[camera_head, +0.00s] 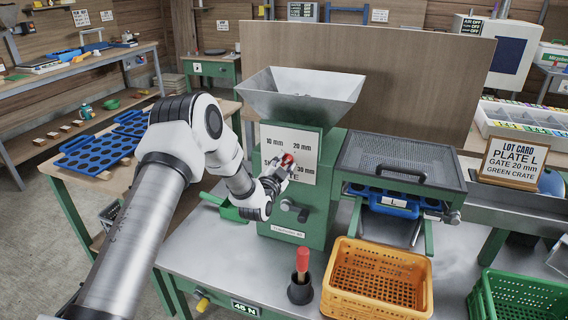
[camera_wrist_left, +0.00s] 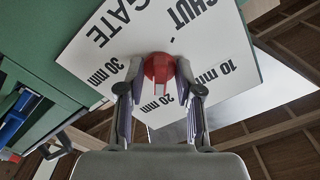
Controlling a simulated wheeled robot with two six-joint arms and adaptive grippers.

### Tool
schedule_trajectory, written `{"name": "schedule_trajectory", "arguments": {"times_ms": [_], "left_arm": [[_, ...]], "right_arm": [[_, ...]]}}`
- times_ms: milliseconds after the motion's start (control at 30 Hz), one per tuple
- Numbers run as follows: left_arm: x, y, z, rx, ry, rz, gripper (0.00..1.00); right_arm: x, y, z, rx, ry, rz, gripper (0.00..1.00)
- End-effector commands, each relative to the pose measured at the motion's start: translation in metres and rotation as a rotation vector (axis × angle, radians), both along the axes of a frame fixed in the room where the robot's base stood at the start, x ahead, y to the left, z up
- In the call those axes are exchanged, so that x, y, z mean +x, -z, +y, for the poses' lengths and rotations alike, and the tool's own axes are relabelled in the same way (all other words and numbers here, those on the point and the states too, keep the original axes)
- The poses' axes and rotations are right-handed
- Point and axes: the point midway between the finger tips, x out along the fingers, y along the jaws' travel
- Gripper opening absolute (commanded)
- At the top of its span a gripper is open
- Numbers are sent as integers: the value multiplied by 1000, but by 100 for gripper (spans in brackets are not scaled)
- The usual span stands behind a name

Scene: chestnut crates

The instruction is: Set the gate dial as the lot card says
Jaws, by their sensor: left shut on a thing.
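The gate dial plate (camera_head: 303,146) is a white panel on the green machine, marked 10 mm, 20 mm and 30 mm; SHUT shows in the left wrist view. Its red knob (camera_head: 288,159) sits mid-plate. My left gripper (camera_head: 281,171) is shut on the knob, one finger on each side. In the left wrist view the knob (camera_wrist_left: 159,68) is between the fingertips, and its red narrow part appears to extend toward the 20 mm mark. The lot card (camera_head: 515,163) at right reads PLATE L, GATE 20 mm, GREEN CRATE. My right gripper is out of view.
A metal hopper (camera_head: 302,97) tops the machine, with a mesh tray (camera_head: 402,160) to its right. A green crate (camera_head: 520,298) is at lower right.

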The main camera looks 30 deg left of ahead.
Motion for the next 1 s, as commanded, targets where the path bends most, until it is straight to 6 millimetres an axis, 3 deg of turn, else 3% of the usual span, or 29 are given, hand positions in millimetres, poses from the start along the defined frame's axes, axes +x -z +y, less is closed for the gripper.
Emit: {"name": "schedule_trajectory", "arguments": {"times_ms": [33, 367, 400, 833, 1000], "left_arm": [[2, -7, 1, 6, -1, -15, 0], [2, -7, 1, 8, -1, -14, 0], [2, -7, 1, 7, -1, -14, 40], [-2, -2, 0, 4, 0, -3, 40], [-26, -1, -6, 0, -2, -1, 40]], "right_arm": [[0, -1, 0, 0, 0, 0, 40], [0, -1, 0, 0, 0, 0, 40], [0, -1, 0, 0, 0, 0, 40], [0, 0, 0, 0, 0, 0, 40], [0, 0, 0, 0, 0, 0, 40]]}}
